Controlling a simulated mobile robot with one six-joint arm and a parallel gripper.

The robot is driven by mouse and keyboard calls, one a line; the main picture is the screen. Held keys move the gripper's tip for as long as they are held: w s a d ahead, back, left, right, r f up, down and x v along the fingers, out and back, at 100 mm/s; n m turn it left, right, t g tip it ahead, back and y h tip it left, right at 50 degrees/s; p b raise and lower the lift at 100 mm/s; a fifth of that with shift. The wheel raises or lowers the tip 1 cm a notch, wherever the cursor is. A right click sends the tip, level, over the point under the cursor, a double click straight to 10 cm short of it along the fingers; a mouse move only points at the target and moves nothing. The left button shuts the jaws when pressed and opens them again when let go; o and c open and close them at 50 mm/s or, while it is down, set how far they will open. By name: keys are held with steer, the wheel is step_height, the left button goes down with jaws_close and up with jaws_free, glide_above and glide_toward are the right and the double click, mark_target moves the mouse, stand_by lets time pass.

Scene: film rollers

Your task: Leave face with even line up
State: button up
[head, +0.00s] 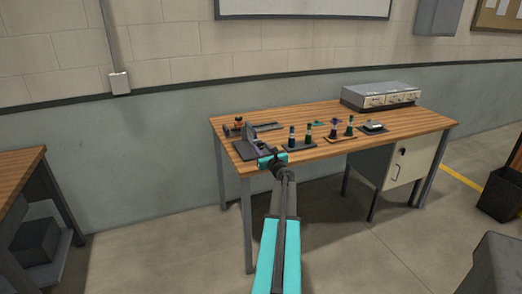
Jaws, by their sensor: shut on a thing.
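My gripper (267,153) is at the front left of the wooden desk (400,118), beside a dark grey fixture (246,149). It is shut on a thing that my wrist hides. Upright rollers (292,134) with dark bodies and coloured bands stand on a dark tray (299,146) just right of my gripper. More rollers (334,129) stand on a light-edged tray (341,138) further right. No line on any face is large enough to make out.
An orange and dark tool (238,122) and a grey bar (266,127) lie at the back left. A small pale item on a dark base (373,127) lies at the right.

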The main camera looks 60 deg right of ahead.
steer(key=shift+w+f+n+b, duration=0.15)
steer(key=shift+n+b, duration=0.25)
steer(key=shift+b, duration=0.2)
steer(key=n+b, duration=0.3)
steer(key=b, duration=0.2)
steer(key=shift+a, duration=0.1)
steer(key=n+b, duration=0.5)
steer(key=b, duration=0.2)
steer(key=shift+w, duration=0.15)
steer(key=n+b, duration=0.5)
steer(key=b, duration=0.2)
steer(key=shift+a+f+n+b, duration=0.1)
steer(key=shift+n+b, duration=0.25)
steer(key=shift+n, duration=0.05)
steer(key=n+b, duration=0.2)
steer(key=b, duration=0.1)
steer(key=shift+n, duration=0.4)
steer(key=o, duration=1.1)
steer(key=shift+c, duration=0.2)
